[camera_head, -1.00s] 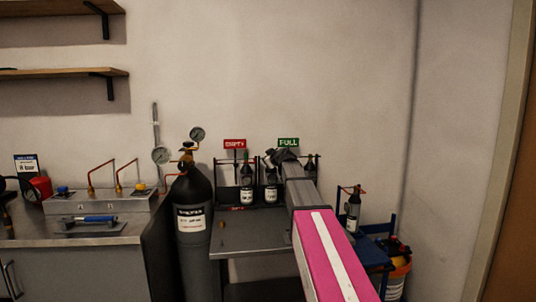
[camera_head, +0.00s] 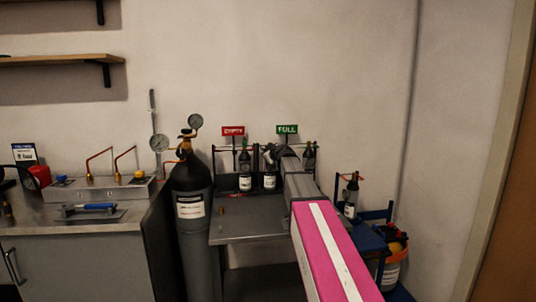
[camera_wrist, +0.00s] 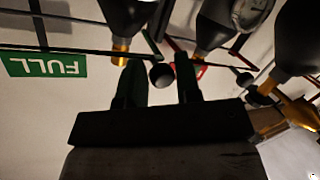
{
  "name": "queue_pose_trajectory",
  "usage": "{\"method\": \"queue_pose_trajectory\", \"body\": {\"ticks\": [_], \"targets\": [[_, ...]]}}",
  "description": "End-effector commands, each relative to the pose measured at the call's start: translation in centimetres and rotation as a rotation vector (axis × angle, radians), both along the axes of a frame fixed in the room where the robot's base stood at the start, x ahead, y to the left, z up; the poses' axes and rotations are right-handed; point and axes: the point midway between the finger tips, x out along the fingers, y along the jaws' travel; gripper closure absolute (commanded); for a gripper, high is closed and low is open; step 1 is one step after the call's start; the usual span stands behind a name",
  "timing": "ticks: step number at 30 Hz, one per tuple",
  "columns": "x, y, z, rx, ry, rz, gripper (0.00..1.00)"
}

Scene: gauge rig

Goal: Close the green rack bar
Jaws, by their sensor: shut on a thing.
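The green FULL sign (camera_head: 287,129) marks the right part of the bottle rack; it also shows upside down in the wrist view (camera_wrist: 45,65). My gripper (camera_head: 270,154) is at the rack just below this sign, with my arm covering part of it. In the wrist view, my gripper's two dark fingers (camera_wrist: 160,82) stand on either side of a small dark round knob (camera_wrist: 161,75), shut on it. A thin dark bar (camera_wrist: 95,52) runs near the knob. Whether the bar is fully across the bottles I cannot tell.
Dark bottles (camera_head: 245,172) stand in the rack left of my gripper, under the red EMPTY sign (camera_head: 233,131). A tall black cylinder (camera_head: 191,210) with gauges stands left of the grey table (camera_head: 238,232). A blue cart (camera_head: 372,240) stands right.

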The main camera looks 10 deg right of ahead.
Motion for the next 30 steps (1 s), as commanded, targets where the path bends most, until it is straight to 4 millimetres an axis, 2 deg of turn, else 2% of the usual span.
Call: {"method": "queue_pose_trajectory", "body": {"ticks": [1,2,3,4,20,26,30], "targets": [[-0.2,0.6,-0.6,-0.003,0.017,0.018,1.00],[-0.2,0.6,-0.6,-0.003,0.017,0.018,0.66],[-0.2,0.7,-0.6,-0.003,0.017,0.018,0.53],[-0.2,0.7,-0.5,-0.003,0.017,0.018,0.48],[-0.4,0.3,-0.1,-0.001,0.010,0.013,0.48],[-2.2,-0.2,0.2,-0.001,0.008,0.011,0.48],[-4.4,-0.8,0.7,-0.001,0.008,0.013,0.48]]}}
